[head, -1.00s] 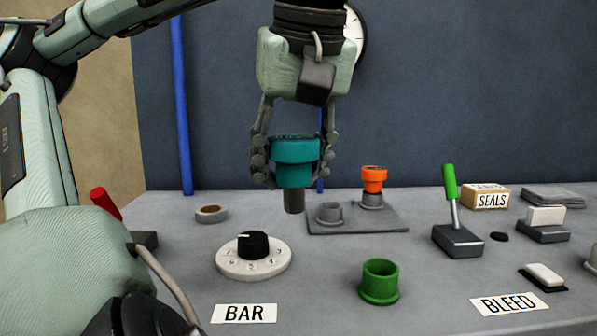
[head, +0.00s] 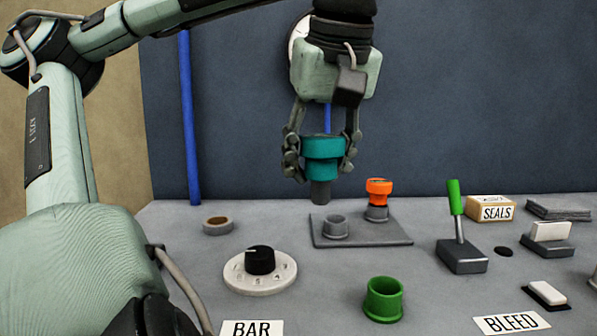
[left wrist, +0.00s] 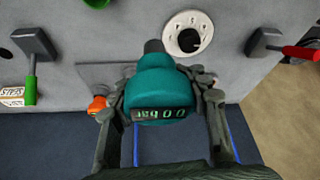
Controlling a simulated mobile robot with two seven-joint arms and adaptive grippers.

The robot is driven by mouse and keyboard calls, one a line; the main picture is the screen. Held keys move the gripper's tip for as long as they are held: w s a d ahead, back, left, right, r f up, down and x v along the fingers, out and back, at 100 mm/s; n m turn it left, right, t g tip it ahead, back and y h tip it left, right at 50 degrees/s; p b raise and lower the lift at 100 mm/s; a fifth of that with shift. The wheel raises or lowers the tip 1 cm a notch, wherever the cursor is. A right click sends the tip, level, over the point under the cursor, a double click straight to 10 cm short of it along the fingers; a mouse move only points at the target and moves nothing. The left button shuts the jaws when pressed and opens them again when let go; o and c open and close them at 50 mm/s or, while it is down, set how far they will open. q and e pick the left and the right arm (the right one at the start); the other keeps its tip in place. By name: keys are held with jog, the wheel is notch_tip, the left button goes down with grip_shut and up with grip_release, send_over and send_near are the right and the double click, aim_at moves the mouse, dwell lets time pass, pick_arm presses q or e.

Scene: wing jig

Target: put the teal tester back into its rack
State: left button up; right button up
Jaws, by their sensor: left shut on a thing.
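The teal tester (head: 322,157) is upright in my left gripper (head: 322,162), with its grey stem pointing down. The gripper's fingers are shut on its sides, and it hangs above the back edge of the rack. In the left wrist view the tester (left wrist: 160,88) shows a lit display on its top, between the fingers (left wrist: 163,100). The grey rack (head: 375,236) is a flat plate with two sockets. Its left socket (head: 336,226) is empty. An orange tester (head: 378,187) stands in the right socket. My right gripper is not in view.
A dial (head: 260,270) and a green cup (head: 383,299) stand in front of the rack. A green-handled lever (head: 460,250) is to its right, with a SEALS box (head: 491,208) behind. A tape roll (head: 217,225) lies left. A blue pipe (head: 190,120) runs up the back wall.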

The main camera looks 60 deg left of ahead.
pick_arm(q)
jog(key=w+a, duration=0.7)
jog(key=w, duration=0.2)
jog(key=shift+w+a+f+p, duration=0.25)
jog(key=shift+a+f+p, duration=0.1)
jog(key=shift+f, duration=0.1)
jog(key=w+a, duration=0.1)
jog(key=a, duration=0.1)
jog(key=w+a+f, duration=0.1)
jog(key=w+a, duration=0.1)
jog(key=a, duration=0.1)
jog(key=w+a+f, duration=0.1)
jog(key=a, duration=0.1)
jog(key=shift+w+a+f, duration=0.2)
jog(key=shift+w+a, duration=0.15)
jog(key=shift+c, duration=0.2)
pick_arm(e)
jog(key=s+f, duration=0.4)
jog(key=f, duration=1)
pick_arm(q)
jog(key=shift+f+b, duration=1.65)
jog(key=shift+f, duration=1.7)
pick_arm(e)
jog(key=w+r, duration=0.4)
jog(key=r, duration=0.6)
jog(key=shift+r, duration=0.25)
